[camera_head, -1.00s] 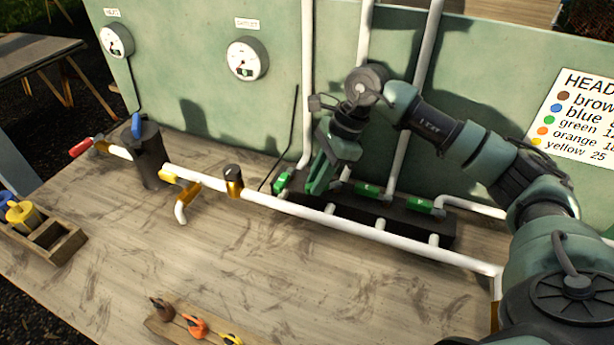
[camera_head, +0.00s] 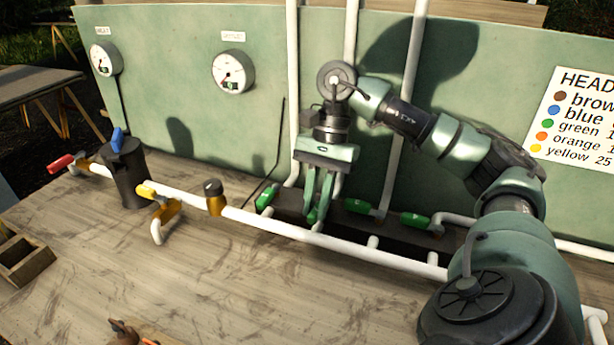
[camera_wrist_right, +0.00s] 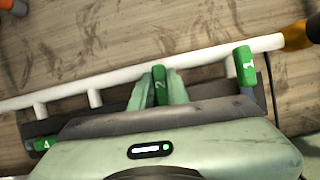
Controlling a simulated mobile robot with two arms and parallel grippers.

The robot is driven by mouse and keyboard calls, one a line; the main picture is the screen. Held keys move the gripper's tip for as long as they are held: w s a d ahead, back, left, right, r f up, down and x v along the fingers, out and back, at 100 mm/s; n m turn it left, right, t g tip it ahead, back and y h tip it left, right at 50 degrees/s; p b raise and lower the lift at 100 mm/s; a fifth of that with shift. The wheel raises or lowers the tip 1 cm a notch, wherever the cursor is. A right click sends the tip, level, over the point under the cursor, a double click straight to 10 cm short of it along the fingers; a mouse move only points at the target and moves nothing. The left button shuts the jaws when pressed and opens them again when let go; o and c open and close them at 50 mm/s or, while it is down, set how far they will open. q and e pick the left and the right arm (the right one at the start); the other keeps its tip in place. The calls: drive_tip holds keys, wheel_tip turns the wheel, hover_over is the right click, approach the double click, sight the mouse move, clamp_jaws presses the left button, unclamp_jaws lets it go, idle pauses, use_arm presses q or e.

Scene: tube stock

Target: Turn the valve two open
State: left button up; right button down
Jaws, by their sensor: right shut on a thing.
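The green lever of valve two (camera_wrist_right: 160,85), marked 2, is between the fingers of my right gripper (camera_wrist_right: 158,92) in the right wrist view. The gripper is shut on it. The lever lies across the black block, nearly parallel to the lever of valve one (camera_wrist_right: 245,66). In the head view my right gripper (camera_head: 318,208) points down at the block and hides most of this lever. My left gripper is not in view.
Lever one (camera_head: 267,197) is left of the gripper. Levers three (camera_head: 358,206) and four (camera_head: 415,219) lie along the black block (camera_head: 400,243) to the right. A white pipe (camera_head: 270,227) runs in front. A green panel with gauges (camera_head: 233,71) stands behind.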

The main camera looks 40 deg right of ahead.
drive_tip(key=shift+s+r+n, duration=0.1)
drive_tip(key=shift+s+n, duration=0.05)
drive_tip(key=shift+n, duration=0.35)
drive_tip(key=c, duration=1.4)
unclamp_jaws()
drive_tip(key=shift+d, duration=0.1)
drive_tip(key=shift+o, duration=0.2)
drive_tip(key=shift+d+r, duration=0.1)
drive_tip(key=shift+r, duration=0.3)
drive_tip(key=p+v, duration=0.3)
drive_tip(key=v, duration=0.3)
drive_tip(key=shift+w+d+r, duration=0.2)
drive_tip(key=shift+w+r, duration=0.05)
drive_tip(key=shift+r, duration=0.1)
